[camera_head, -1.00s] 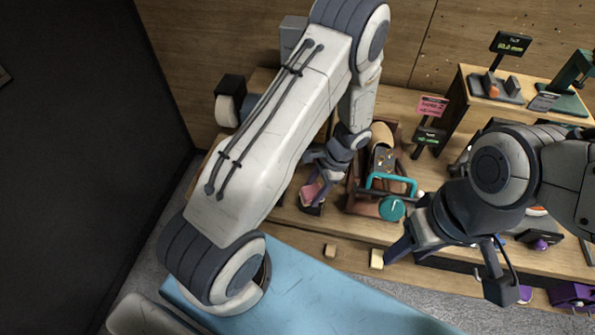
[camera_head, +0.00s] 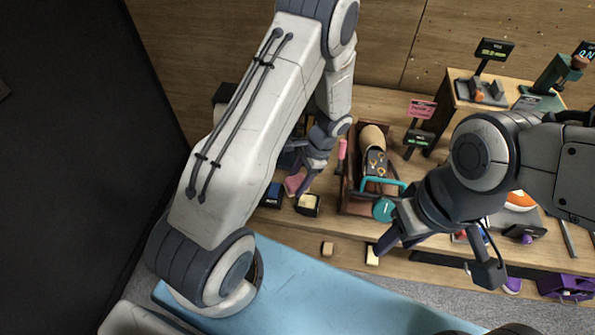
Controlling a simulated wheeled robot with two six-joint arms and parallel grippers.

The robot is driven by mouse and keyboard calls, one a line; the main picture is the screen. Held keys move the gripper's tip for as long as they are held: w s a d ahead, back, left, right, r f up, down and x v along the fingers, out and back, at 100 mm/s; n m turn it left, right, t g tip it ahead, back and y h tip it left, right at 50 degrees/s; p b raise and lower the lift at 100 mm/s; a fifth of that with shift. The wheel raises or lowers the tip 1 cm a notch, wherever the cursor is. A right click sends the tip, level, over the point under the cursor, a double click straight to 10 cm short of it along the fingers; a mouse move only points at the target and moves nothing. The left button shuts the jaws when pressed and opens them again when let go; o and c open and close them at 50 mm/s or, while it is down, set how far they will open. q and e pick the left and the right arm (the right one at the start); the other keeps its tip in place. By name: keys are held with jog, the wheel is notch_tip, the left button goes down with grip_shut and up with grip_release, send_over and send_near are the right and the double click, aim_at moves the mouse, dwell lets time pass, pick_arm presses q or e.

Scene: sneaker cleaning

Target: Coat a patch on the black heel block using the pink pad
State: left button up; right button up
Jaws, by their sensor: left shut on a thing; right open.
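My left gripper (camera_head: 303,182) is shut on the pink pad (camera_head: 293,185) and holds it at the left part of the bench. Just right of and below the pad is a small dark block or box (camera_head: 308,211) with a cream top. A small dark blue box (camera_head: 272,195) is at the pad's left. I cannot tell which of these, if either, is the black heel block, nor whether the pad touches anything. My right gripper (camera_head: 434,262) is open and empty in front of the bench.
A brown wooden tray (camera_head: 350,203) holds a tan shoe form (camera_head: 372,138) and a teal-handled tool (camera_head: 383,208), right of the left gripper. A raised shelf (camera_head: 462,95) stands at the right.

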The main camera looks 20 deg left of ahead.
pick_arm(q)
jog(key=shift+r+p, duration=0.6)
jog(key=shift+r, duration=0.45)
